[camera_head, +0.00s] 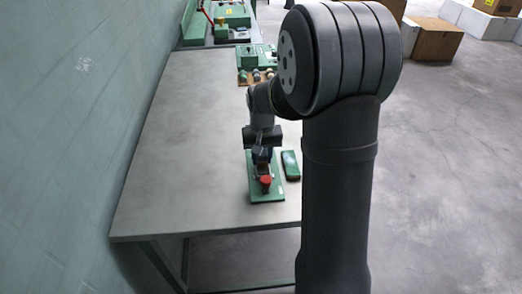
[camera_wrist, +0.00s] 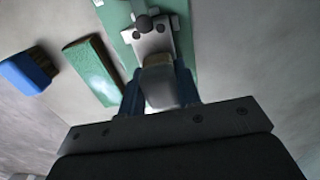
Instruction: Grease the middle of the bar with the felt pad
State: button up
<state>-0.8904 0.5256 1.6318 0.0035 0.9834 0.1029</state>
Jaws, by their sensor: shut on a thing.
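My gripper (camera_head: 262,158) points down over a green plate (camera_head: 266,190) near the table's front edge. In the wrist view its two blue fingers (camera_wrist: 158,78) are shut on a pale block with a tan, felt-like end, which looks like the felt pad (camera_wrist: 159,92). The pad's tan end lies over or against a grey metal piece (camera_wrist: 152,42) on the green plate (camera_wrist: 184,48); I cannot tell whether they touch. That metal piece may be part of the bar, whose middle I cannot make out. A red part (camera_head: 266,181) shows on the plate in the head view.
A long green block (camera_wrist: 92,70) lies beside the plate; the head view shows it to the right (camera_head: 290,165). A blue brush-like thing (camera_wrist: 28,72) lies farther left in the wrist view. Small round items (camera_head: 256,75) and green equipment stand at the back. The table's left (camera_head: 190,140) is clear.

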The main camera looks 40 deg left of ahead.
aim_at(263, 157)
jog(key=shift+s+d, duration=0.55)
jog(key=shift+s, duration=0.05)
jog(key=shift+s+d+r, duration=0.1)
jog(key=shift+d+r, duration=0.05)
jog(key=shift+r, duration=3.85)
